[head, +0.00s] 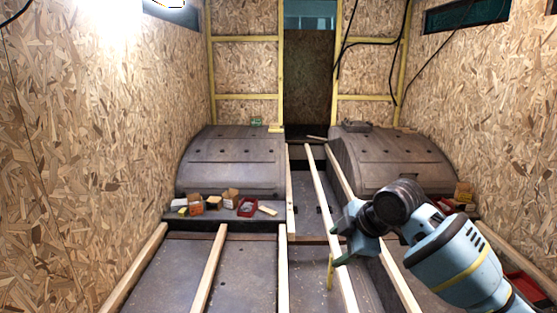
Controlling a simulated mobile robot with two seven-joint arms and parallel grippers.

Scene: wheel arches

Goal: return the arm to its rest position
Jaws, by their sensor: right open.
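My right arm (450,262) comes in from the lower right, pale blue with a dark wrist joint, bent toward the middle of the floor. Its gripper (338,244) points left and is open, over the long wooden battens in the middle. I see nothing held between its fingers. A thin yellow piece (331,272) shows just below the gripper; I cannot tell whether they touch. My left gripper is not in view.
Grey wheel arches stand at left (232,160) and right (390,160). Small boxes (196,203) and a red tray (247,207) sit before the left arch. Wooden battens (209,268) run along the floor. A red container (530,288) lies lower right. The left floor is free of arms.

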